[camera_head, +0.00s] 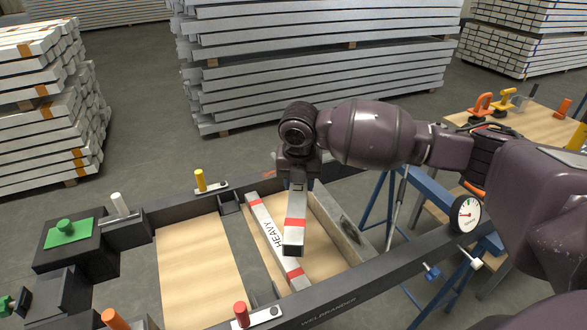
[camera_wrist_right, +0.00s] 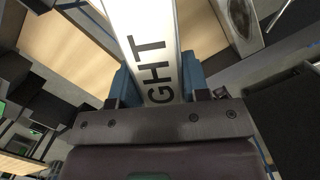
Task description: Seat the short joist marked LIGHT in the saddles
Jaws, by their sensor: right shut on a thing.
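My right gripper (camera_head: 297,178) is shut on a pale joist (camera_head: 295,212) with a red band near its visible end. The held joist points toward the near rail, above the frame. In the right wrist view, the blue-padded fingers (camera_wrist_right: 157,88) grip both sides of the joist (camera_wrist_right: 152,40), and the letters GHT show on its face. The joist marked HEAVY (camera_head: 277,240), with red bands, lies across the frame just left of it. A dark bracket that looks like a saddle (camera_head: 230,202) sits on the far rail. Other saddles cannot be made out. My left gripper is not in view.
The dark frame's near rail (camera_head: 345,305) carries a round dial (camera_head: 466,214). A yellow-handled plate (camera_head: 202,184) and a red-handled plate (camera_head: 243,316) stand on the rails. A grey cross beam (camera_head: 343,228) lies right of the held joist. Wood floor panels (camera_head: 195,265) are bare.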

